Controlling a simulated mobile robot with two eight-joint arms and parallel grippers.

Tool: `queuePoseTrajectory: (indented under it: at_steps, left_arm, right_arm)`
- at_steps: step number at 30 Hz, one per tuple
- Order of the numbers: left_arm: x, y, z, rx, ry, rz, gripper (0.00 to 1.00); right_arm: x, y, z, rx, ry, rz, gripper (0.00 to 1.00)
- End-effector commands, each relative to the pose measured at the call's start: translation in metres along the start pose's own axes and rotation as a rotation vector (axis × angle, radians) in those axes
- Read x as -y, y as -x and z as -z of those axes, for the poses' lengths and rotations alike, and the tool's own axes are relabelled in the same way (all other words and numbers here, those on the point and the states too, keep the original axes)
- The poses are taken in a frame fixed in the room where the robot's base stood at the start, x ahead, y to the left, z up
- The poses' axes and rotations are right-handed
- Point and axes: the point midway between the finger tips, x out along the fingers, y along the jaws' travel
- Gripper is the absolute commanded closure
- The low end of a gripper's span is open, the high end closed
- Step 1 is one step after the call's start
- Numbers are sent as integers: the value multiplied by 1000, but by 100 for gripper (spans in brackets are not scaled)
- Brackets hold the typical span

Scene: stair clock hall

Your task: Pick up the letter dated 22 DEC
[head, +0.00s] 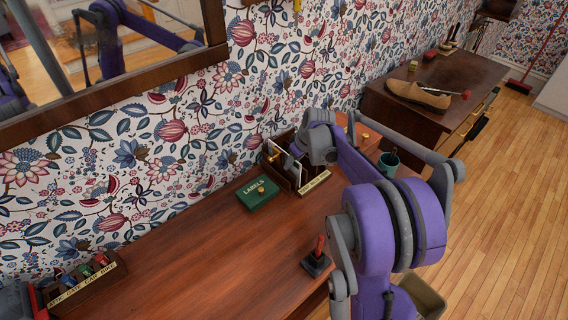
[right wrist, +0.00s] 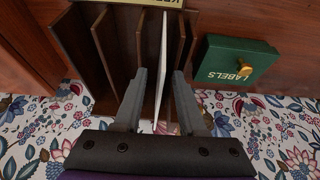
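A wooden letter rack (head: 284,181) with upright dividers stands on the brown desk against the wall. It also fills the upper middle of the right wrist view (right wrist: 118,40). A thin white letter (right wrist: 163,50) stands edge-on in one slot; its date cannot be read. My right gripper (right wrist: 160,76) is over the rack, its two fingers apart on either side of the letter, with a visible gap to each side. In the head view my right gripper (head: 297,153) partly hides the rack and its contents. My left gripper is not in view.
A green LABELS box (head: 258,194) with a brass knob sits close beside the rack. A stamp with a red handle (head: 318,258) stands near the desk's front edge. A dark green mug (head: 389,163) is right of the rack. The desk's middle (head: 200,260) is clear.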

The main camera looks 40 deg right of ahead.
Motion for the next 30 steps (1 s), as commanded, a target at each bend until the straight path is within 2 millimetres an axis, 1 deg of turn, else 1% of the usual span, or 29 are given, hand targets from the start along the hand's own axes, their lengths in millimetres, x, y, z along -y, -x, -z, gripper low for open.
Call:
queuePoseTrajectory:
  at_steps: [2,7,8,12,14,15,30]
  left_arm:
    - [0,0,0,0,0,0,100]
    - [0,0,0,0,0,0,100]
    - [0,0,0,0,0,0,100]
    - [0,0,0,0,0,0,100]
    - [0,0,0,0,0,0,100]
    - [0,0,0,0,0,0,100]
    - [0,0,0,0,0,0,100]
  right_arm:
    - [0,-3,0,0,0,0,60]
    - [0,-3,0,0,0,0,60]
    - [0,-3,0,0,0,0,62]
    - [0,-3,0,0,0,0,87]
    - [0,-3,0,0,0,0,98]
    - [0,-3,0,0,0,0,100]
    - [0,-2,0,0,0,0,100]
